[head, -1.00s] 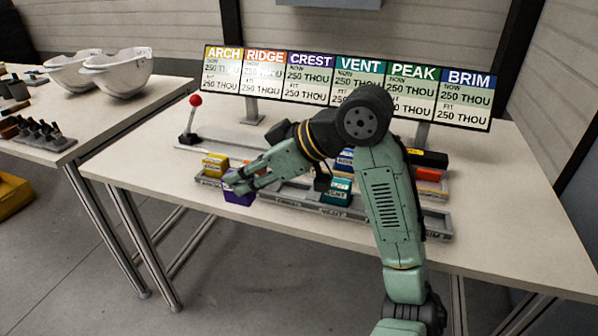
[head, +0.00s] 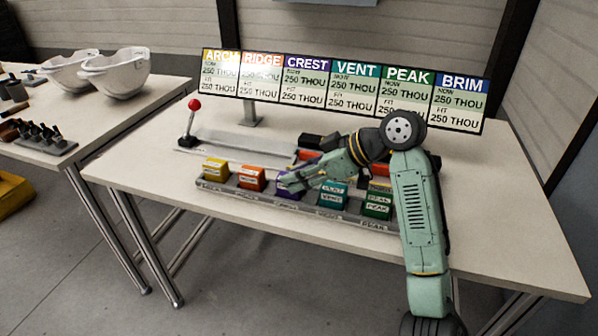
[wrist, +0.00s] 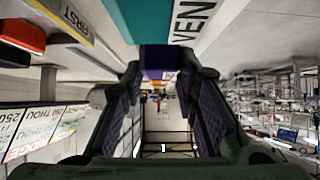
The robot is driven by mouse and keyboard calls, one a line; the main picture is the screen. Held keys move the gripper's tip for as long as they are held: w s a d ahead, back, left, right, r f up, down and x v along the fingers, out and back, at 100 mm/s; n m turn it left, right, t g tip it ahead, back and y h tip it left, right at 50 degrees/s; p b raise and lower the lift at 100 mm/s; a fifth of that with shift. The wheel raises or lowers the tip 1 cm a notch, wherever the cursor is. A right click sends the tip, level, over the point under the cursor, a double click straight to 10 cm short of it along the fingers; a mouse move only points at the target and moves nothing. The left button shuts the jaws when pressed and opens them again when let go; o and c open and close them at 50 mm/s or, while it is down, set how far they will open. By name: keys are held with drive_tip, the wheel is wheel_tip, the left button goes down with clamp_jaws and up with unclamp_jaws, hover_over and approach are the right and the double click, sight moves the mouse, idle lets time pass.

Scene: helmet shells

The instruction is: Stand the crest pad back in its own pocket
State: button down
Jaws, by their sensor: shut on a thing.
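The purple crest pad (head: 285,191) is in the row between an orange pad (head: 251,178) and the teal vent pad (head: 332,194) in the head view. My gripper (head: 291,183) is shut on it from the right. I cannot tell whether its bottom sits in the crest pocket or hangs just above the grey rack (head: 232,193). In the wrist view a sliver of the purple pad (wrist: 157,74) shows between my fingertips (wrist: 160,84), with the teal vent pad close above it.
A yellow pad (head: 214,168) stands at the rack's left end and a green peak pad (head: 377,204) right of the teal one. A red-knobbed lever (head: 193,106) and the sign board (head: 343,88) are at the back.

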drive_tip(key=shift+f, duration=0.15)
drive_tip(key=c, duration=1.2)
unclamp_jaws()
drive_tip(key=shift+c, duration=0.2)
drive_tip(key=shift+d+r, duration=0.1)
drive_tip(key=shift+r, duration=0.2)
drive_tip(key=b+v, duration=0.2)
drive_tip(key=v, duration=0.9)
drive_tip(key=shift+s+d+r, duration=0.1)
drive_tip(key=shift+d+r, duration=0.05)
drive_tip(key=shift+d, duration=0.15)
